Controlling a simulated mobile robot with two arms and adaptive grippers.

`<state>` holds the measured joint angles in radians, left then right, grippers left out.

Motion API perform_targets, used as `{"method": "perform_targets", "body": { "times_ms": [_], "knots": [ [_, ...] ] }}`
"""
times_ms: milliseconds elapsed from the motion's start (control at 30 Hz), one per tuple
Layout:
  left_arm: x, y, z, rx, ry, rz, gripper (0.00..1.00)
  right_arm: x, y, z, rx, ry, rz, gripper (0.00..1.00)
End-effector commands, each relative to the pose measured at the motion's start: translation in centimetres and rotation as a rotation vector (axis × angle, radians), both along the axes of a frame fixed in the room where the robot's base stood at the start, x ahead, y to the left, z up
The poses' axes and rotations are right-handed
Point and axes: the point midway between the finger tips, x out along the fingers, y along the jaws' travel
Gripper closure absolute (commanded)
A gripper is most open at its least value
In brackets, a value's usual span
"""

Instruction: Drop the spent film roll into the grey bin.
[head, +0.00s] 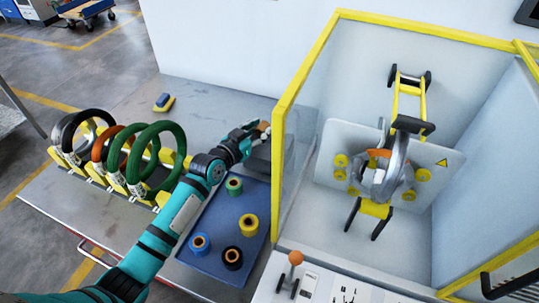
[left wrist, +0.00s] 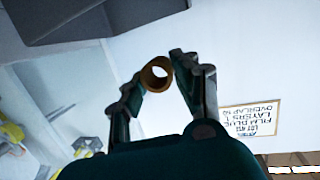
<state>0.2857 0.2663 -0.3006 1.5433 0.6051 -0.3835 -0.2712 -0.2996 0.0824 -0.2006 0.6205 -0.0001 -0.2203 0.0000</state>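The spent film roll is a small brown tube (left wrist: 156,74), seen end-on between my left fingertips in the left wrist view. My left gripper (head: 258,130) is shut on it, over the back of the table beside the glass panel. In the head view only a small part of the roll (head: 263,126) shows at the fingertips. The grey bin (head: 259,158) is a dark box just below the gripper, partly hidden by it. The bin also shows at the top of the left wrist view (left wrist: 100,18). The roll is apart from it. My right gripper is not in view.
A blue tray (head: 215,222) holds several film rolls in front of the bin. A rack with several coils (head: 110,160) stands on the left. The yellow-framed wrapping enclosure (head: 292,110) is close on the right. A blue-and-yellow object (head: 164,102) lies at the back.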

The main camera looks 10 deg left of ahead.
Motion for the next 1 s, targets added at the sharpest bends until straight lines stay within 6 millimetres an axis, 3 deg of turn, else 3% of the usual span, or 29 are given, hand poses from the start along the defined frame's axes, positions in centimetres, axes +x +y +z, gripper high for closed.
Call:
{"method": "perform_targets", "body": {
  "times_ms": [33,200,567,1000],
  "knots": [
    [0.0,0.0,0.0,0.000,0.000,0.000,0.65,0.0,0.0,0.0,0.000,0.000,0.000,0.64],
    [0.0,0.0,0.0,0.000,0.000,0.000,0.43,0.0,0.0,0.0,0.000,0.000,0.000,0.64],
    [-0.6,0.3,0.1,0.001,0.000,0.000,0.43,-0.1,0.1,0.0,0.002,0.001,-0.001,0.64],
    [-8.3,3.4,1.7,0.004,0.002,-0.001,0.43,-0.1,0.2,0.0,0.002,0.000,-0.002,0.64]
  ]
}}
